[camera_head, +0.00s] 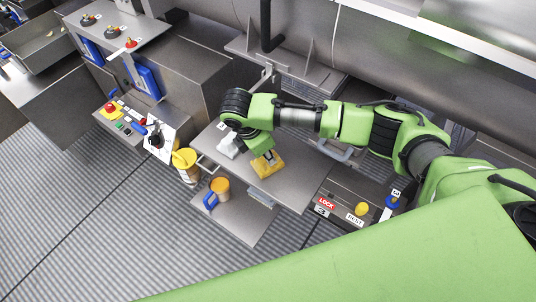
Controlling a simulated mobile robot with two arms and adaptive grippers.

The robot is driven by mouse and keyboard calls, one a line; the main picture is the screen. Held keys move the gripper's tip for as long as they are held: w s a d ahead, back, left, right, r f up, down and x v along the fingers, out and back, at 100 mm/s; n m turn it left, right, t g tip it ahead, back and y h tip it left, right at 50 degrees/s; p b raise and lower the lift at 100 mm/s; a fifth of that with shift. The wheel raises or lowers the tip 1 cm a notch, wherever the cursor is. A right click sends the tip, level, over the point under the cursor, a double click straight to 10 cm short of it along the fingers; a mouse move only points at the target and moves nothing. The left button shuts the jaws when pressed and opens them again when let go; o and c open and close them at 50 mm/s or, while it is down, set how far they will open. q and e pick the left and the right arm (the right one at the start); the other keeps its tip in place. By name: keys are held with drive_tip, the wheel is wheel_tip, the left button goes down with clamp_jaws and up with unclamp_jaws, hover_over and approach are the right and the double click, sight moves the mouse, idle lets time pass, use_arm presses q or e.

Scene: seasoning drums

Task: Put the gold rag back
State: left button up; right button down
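The gold rag (264,170) is a folded yellow piece over the upper grey shelf (290,185), right of a white item. My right arm comes in from the right, and its gripper (270,157) points down at the rag. Its fingertips overlap the rag in the picture. They are too small and too covered by the wrist to tell whether they are shut on it, or whether the rag rests on the shelf or is just above it. My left gripper is not in view.
A white folded item (228,147) lies on the upper shelf. An orange container with a blue handle (219,186) stands on the lower shelf (240,227). A yellow bucket (186,164) is left. A panel with a yellow knob (361,209) is right.

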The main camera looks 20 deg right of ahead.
sight(259, 168)
drive_tip(key=shift+s+d+r, duration=0.1)
drive_tip(key=shift+s, duration=0.35)
drive_tip(key=shift+w, duration=0.1)
drive_tip(key=c, duration=2)
unclamp_jaws()
drive_tip(key=shift+w+f, duration=0.2)
drive_tip(key=shift+s+r, duration=0.1)
drive_tip(key=shift+r, duration=0.25)
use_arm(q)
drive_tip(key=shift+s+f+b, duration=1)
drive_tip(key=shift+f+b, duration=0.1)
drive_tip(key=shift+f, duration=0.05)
use_arm(e)
drive_tip(key=shift+v, duration=5.85)
drive_tip(key=shift+f, duration=0.1)
